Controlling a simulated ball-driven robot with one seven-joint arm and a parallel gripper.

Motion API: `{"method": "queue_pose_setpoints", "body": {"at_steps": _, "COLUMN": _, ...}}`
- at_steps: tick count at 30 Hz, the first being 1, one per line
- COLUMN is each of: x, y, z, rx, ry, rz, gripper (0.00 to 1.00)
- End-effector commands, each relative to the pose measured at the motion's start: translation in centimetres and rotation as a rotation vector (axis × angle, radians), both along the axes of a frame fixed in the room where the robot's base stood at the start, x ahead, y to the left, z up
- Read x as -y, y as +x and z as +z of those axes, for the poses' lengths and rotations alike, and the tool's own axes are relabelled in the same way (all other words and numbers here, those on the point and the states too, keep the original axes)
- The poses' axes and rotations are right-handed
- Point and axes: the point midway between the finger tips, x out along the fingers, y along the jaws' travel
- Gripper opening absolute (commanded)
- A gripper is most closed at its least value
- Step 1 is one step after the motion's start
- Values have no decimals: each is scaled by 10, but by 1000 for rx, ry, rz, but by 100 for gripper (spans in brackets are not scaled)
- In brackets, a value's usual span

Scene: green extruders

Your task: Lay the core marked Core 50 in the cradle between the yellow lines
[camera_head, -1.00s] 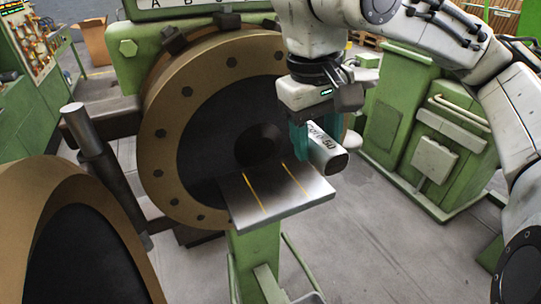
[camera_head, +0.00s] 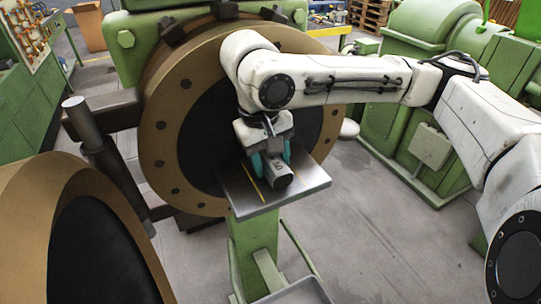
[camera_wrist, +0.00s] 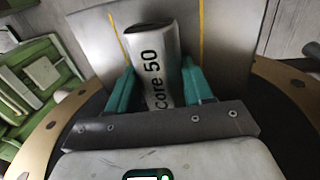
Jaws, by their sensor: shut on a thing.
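The white core marked Core 50 (camera_head: 281,176) is gripped between the teal fingers of my gripper (camera_head: 271,164). Its lettering reads clearly in the wrist view (camera_wrist: 157,62). The cradle is a grey metal plate (camera_head: 311,181) with yellow lines, on a green stand. The core is over this plate, and in the wrist view it lies between the left yellow line (camera_wrist: 114,28) and the right yellow line (camera_wrist: 201,35). My arm and gripper hide part of the plate in the head view. I cannot tell whether the core touches the plate.
A large brown-rimmed black disc (camera_head: 165,140) stands right behind the plate. A second such disc (camera_head: 35,200) is at the front left, near a dark post with a metal pin (camera_head: 80,118). Green machines (camera_head: 400,125) stand at the right. Grey floor lies open between.

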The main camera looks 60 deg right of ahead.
Motion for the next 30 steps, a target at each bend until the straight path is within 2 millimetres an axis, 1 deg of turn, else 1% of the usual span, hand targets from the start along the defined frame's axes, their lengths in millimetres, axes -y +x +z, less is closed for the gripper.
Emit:
{"method": "queue_pose_setpoints", "body": {"at_steps": 7, "x": 0, "y": 0, "z": 0, "rx": 2, "ry": -1, "rz": 0, "gripper": 5}}
{"method": "queue_pose_setpoints", "body": {"at_steps": 11, "x": 0, "y": 0, "z": -4, "rx": 1, "ry": -1, "rz": 0, "gripper": 5}}
{"method": "queue_pose_setpoints", "body": {"at_steps": 12, "x": 0, "y": 0, "z": -3, "rx": 0, "ry": 0, "rz": 0, "gripper": 55}}
{"method": "queue_pose_setpoints", "body": {"at_steps": 19, "x": 0, "y": 0, "z": -3, "rx": 0, "ry": 0, "rz": 0, "gripper": 77}}
{"method": "queue_pose_setpoints", "body": {"at_steps": 26, "x": 0, "y": 0, "z": -2, "rx": 0, "ry": 0, "rz": 0, "gripper": 77}}
{"method": "queue_pose_setpoints", "body": {"at_steps": 30, "x": -1, "y": 1, "z": 6, "rx": 1, "ry": -1, "rz": 0, "gripper": 77}}
